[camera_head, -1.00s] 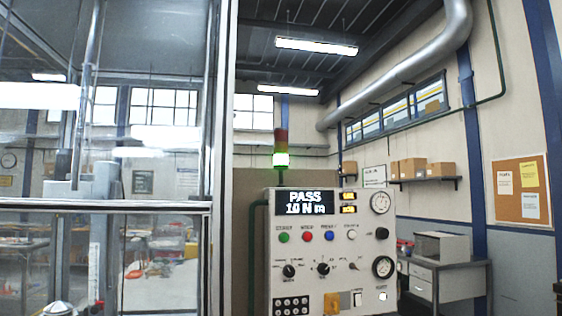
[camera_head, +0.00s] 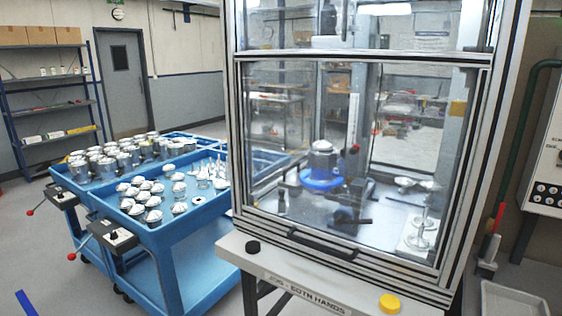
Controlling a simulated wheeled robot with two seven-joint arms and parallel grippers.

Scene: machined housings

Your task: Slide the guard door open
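The guard door (camera_head: 290,160) is a clear panel in a silver frame on the front of the machine enclosure. It appears shut, covering the front opening. A dark bar handle (camera_head: 322,243) runs along its lower edge. Behind the panel, a housing with a blue ring (camera_head: 321,170) sits in a fixture inside the enclosure. Neither of my grippers is in view.
Blue carts (camera_head: 163,236) with many machined parts stand to the left. A front ledge below the door carries a black button (camera_head: 253,247) and a yellow button (camera_head: 390,303). A control panel (camera_head: 549,170) is at the right edge. Open floor lies at the lower left.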

